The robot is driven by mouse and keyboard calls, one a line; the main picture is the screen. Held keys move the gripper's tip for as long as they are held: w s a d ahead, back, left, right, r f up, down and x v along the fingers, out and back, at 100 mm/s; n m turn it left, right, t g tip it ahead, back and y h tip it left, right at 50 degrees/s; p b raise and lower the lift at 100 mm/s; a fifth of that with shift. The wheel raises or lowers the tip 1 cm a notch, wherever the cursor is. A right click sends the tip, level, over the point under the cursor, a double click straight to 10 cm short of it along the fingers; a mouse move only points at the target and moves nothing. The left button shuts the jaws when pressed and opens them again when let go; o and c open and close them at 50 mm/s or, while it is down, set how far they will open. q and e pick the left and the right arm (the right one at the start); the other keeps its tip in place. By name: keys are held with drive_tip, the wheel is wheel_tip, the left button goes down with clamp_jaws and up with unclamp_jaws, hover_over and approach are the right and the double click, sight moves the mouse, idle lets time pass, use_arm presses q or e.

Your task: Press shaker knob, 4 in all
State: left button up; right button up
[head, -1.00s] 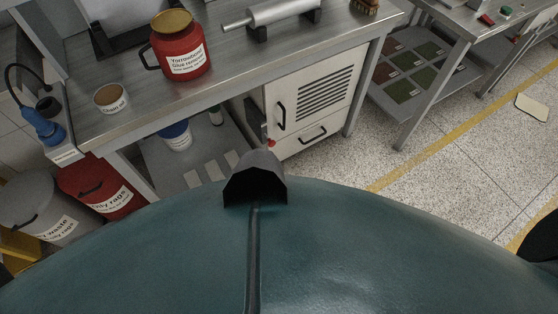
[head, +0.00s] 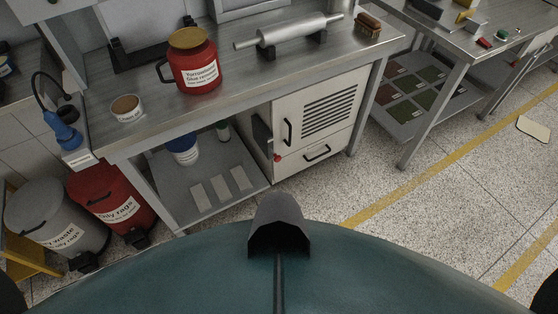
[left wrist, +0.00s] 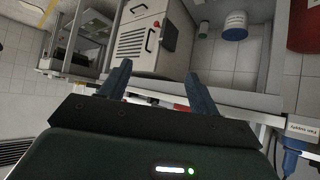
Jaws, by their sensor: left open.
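No part is labelled as a shaker. A white cabinet (head: 342,140) with a louvred panel and black handles stands under the steel bench, and a small red knob (head: 277,158) is at its left edge. The cabinet (left wrist: 131,40) and red knob (left wrist: 157,23) also show in the left wrist view, beyond the fingers. My left gripper (left wrist: 158,69) is open with nothing between its fingers, apart from the cabinet. It does not show in the head view. My right gripper is in neither view.
On the bench (head: 240,80) stand a red can (head: 194,75), a roller (head: 290,35), a brush (head: 368,25) and a small tub (head: 127,108). Red (head: 108,195) and grey (head: 48,215) bins stand at left.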

use_arm(q)
drive_tip(key=shift+s, duration=0.15)
clamp_jaws()
idle(0.4)
idle(0.9)
